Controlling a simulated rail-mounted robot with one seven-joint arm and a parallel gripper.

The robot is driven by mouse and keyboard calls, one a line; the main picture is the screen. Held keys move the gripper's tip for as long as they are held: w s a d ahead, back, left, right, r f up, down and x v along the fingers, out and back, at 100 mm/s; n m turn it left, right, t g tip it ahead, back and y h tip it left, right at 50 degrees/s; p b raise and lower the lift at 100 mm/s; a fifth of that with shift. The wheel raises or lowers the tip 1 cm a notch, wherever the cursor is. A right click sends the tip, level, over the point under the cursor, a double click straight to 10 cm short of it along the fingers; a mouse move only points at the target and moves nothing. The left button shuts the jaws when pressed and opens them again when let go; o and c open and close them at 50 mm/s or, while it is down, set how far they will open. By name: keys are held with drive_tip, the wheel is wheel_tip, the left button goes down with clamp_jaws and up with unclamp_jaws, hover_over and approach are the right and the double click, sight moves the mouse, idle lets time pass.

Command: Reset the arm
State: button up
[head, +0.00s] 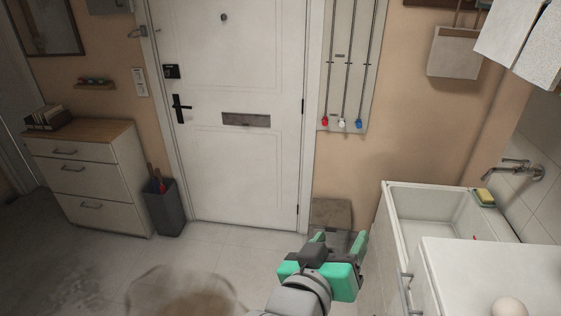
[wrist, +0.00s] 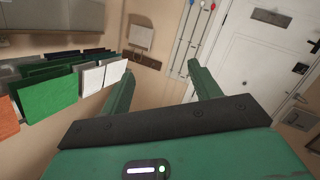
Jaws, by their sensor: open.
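My gripper (head: 340,240) shows in the head view at the lower middle, green and black, held up in front of the door and left of the sink unit. In the wrist view its two green fingers (wrist: 157,88) are spread apart with nothing between them. The fingers touch nothing that I can see. No laundry pile shows clearly in either view.
A white sink (head: 432,212) and a white counter (head: 495,270) stand at the right. A drawer cabinet (head: 90,185) and a grey bin (head: 166,210) stand left of the door (head: 235,165). Coloured hanging cloths (wrist: 50,95) show in the wrist view. The floor at centre is open.

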drive_tip(key=s+a+r+t+y, duration=0.3)
drive_tip(key=s+r+t, duration=0.15)
drive_tip(key=r, duration=0.45)
drive_tip(key=s+a+r+n+t+y, duration=0.1)
drive_tip(key=s+a+r+t+y, duration=0.25)
drive_tip(key=s+r, duration=0.35)
drive_tip(key=s+a+r+t+y, duration=0.2)
drive_tip(key=s+a+r+t, duration=0.15)
drive_tip(key=r, duration=0.65)
wheel_tip(320, 180, up, 20)
drive_tip(key=p, duration=2.1)
drive_tip(key=shift+w+r, duration=0.15)
drive_tip(key=shift+w, duration=0.2)
drive_tip(key=shift+s, duration=0.1)
